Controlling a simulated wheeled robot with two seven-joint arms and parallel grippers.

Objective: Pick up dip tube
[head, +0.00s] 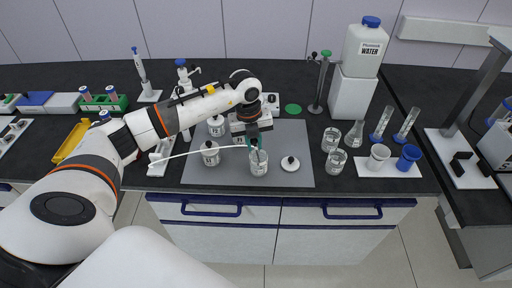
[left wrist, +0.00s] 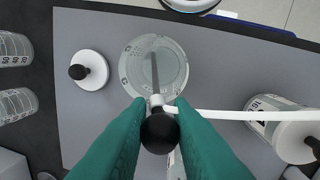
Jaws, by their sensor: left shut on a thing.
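My left gripper (head: 254,143) is over a clear glass beaker (head: 258,168) near the front of the grey mat. In the left wrist view its green fingers (left wrist: 160,120) are shut on the black knob of the dip tube (left wrist: 160,134). A thin dark shaft runs from the knob over the beaker (left wrist: 130,72); I cannot tell how deep it reaches. A white side tube, also in the head view (head: 185,156), sticks out towards the picture's left there. The fingers partly hide the tube's top. My right gripper is not in view.
A white lid with a black knob (head: 290,164) lies right of the beaker. A white-labelled bottle (head: 210,156) stands left, close to the side tube. Several glass beakers (head: 336,163) stand further right. The grey mat (head: 300,135) has some free room.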

